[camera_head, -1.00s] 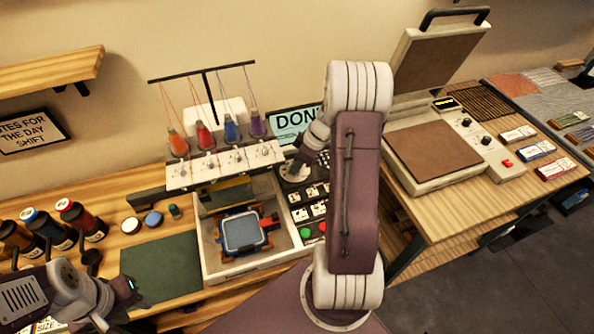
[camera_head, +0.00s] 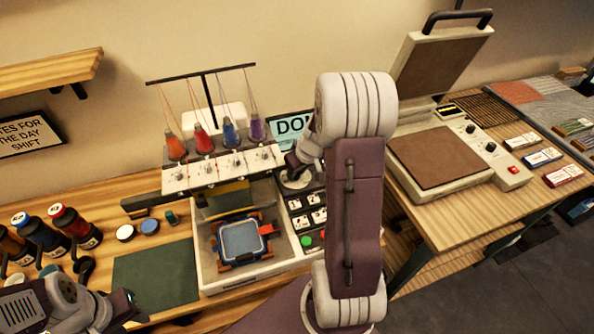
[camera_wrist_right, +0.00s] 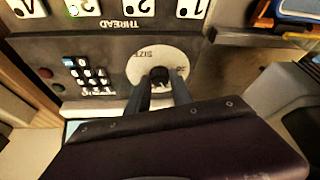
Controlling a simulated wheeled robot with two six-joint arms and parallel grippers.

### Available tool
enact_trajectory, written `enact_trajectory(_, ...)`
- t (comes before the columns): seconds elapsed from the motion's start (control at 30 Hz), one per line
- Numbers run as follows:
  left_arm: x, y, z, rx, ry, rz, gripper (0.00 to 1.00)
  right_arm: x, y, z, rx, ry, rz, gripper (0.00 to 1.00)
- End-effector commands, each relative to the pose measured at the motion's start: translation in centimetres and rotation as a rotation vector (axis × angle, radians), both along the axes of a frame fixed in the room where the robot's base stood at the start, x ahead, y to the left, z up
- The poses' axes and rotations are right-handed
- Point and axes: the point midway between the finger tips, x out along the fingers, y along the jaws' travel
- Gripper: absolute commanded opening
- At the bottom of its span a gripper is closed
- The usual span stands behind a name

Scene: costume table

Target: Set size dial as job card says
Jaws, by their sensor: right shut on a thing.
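The size dial (camera_wrist_right: 146,57) is a white disc marked SIZE with a dark knob at its centre, seen upside down in the right wrist view. My right gripper (camera_wrist_right: 160,82) is shut on that knob. In the head view, my right gripper (camera_head: 297,172) reaches down onto the panel, and my arm and wrist hide most of the dial. My left gripper (camera_head: 130,303) hangs at the lower left, away from the panel; its jaw opening is unclear. No readable job card shows now.
A keypad (camera_wrist_right: 88,75) and several numbered thread buttons (camera_wrist_right: 138,8) sit near the dial. The embroidery machine's hoop (camera_head: 243,240) lies left of the panel. A heat press (camera_head: 440,155) is to the right.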

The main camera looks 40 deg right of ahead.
Motion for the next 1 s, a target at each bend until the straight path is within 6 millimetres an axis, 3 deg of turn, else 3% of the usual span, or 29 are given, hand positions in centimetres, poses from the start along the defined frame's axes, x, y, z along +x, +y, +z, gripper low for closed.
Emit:
enact_trajectory(0.47, 0.0, 0.0, 0.0, 0.000, 0.000, 0.000, 0.36, 0.0, 0.0, -0.1, 0.000, 0.001, -0.013, 0.00)
enact_trajectory(0.5, 0.0, 0.0, 0.0, 0.000, 0.000, 0.000, 0.36, 0.0, 0.0, -0.1, 0.000, 0.001, -0.013, 0.30)
enact_trajectory(0.57, 0.0, 0.0, 0.0, 0.000, 0.000, 0.000, 0.36, 0.0, 0.0, -0.1, 0.000, 0.001, -0.013, 0.46)
enact_trajectory(0.87, 0.0, 0.0, 0.0, 0.000, 0.000, 0.000, 0.36, 0.0, 0.0, 0.0, 0.000, 0.000, -0.012, 0.48)
enact_trajectory(1.0, 0.0, 0.0, 0.5, 0.000, 0.000, 0.000, 0.36, -0.6, 0.0, 1.8, -0.003, -0.003, -0.012, 0.48)
